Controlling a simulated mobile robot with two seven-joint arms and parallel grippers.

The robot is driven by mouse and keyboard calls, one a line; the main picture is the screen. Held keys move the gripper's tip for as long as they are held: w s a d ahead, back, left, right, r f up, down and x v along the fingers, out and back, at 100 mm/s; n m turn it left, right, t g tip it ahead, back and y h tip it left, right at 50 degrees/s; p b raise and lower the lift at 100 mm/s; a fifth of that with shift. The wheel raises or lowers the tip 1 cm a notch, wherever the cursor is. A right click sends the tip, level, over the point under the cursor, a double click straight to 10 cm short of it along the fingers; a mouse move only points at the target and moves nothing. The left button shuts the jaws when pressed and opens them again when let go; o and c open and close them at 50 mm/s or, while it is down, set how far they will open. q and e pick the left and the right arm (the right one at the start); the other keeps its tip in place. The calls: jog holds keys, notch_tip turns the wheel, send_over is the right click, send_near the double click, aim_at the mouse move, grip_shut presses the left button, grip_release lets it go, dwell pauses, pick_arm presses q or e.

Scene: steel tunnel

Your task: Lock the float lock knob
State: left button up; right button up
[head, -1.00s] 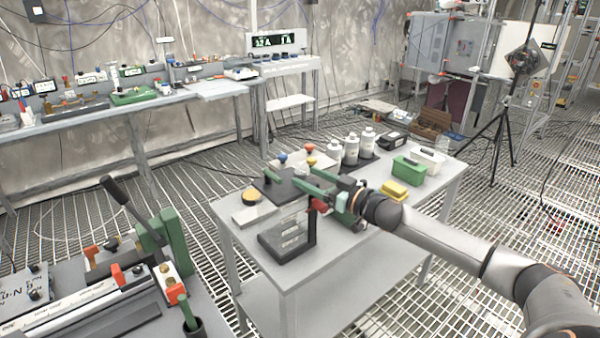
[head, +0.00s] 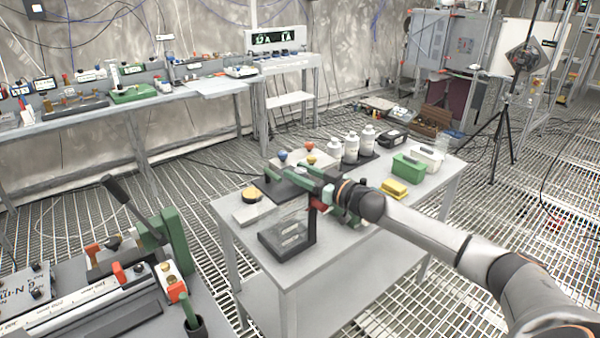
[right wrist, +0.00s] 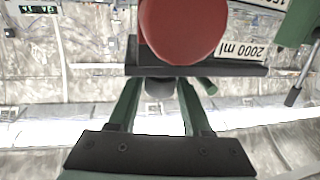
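My right gripper (head: 271,171) reaches in from the right over a dark fixture (head: 285,238) on the near table. In the right wrist view its two green fingers (right wrist: 157,88) are apart. A dark round part (right wrist: 160,87) shows between the fingertips, below a black bar (right wrist: 240,69); contact cannot be told. A large red round knob (right wrist: 183,28) is close to the camera, above the bar. A small red part (head: 318,204) shows under the gripper in the head view. I cannot tell which part is the float lock knob. My left gripper is out of view.
The near table (head: 262,284) also holds a yellow-topped round item (head: 252,194), white bottles (head: 351,146), a green box (head: 408,166) and a yellow block (head: 395,188). A lever apparatus (head: 110,300) stands at lower left. A long bench (head: 90,122) runs along the wall.

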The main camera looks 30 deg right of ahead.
grip_shut()
